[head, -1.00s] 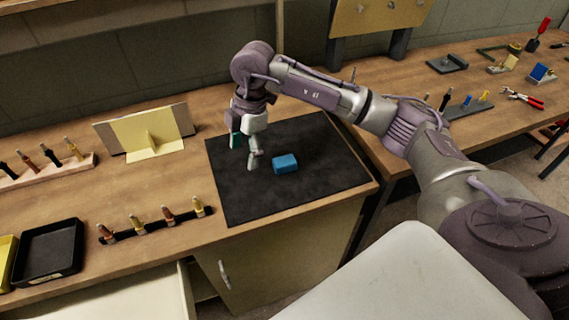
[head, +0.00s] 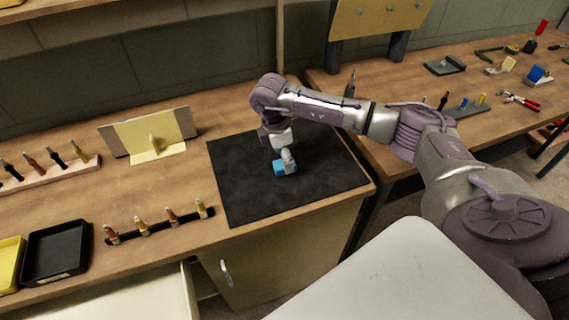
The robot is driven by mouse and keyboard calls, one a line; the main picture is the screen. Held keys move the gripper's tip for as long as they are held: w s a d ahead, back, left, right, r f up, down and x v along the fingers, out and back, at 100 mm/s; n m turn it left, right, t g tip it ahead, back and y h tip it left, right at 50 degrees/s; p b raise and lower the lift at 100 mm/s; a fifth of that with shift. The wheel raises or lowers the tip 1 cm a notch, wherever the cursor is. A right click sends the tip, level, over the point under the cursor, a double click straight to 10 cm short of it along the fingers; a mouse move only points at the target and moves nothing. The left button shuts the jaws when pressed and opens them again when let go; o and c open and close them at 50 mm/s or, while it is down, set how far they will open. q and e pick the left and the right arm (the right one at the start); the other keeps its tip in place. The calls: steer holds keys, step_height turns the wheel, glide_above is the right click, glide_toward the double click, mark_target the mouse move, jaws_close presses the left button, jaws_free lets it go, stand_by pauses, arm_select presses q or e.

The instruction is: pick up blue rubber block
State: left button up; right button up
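The blue rubber block (head: 279,169) lies on the black mat (head: 240,195) on the wooden bench. My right gripper (head: 285,163) comes down from above, right at the block. One finger shows in front of the block and covers part of it. The other finger is hidden, so I cannot tell whether the gripper has closed on the block. The block appears to rest on the mat. My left gripper is not in view.
A yellow panel on a stand (head: 153,140) is behind and left of the mat. A strip of upright tools (head: 160,228) lies left of the mat, near a black tray (head: 55,251). The mat around the block is clear. Another bench (head: 400,85) with tools stands right.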

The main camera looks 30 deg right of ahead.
steer(key=f, duration=0.3)
steer(key=shift+d+f, duration=0.1)
steer(key=shift+d, duration=0.1)
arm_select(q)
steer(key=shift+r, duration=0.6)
arm_select(e)
steer(key=shift+c, duration=0.4)
steer(key=c, duration=1.2)
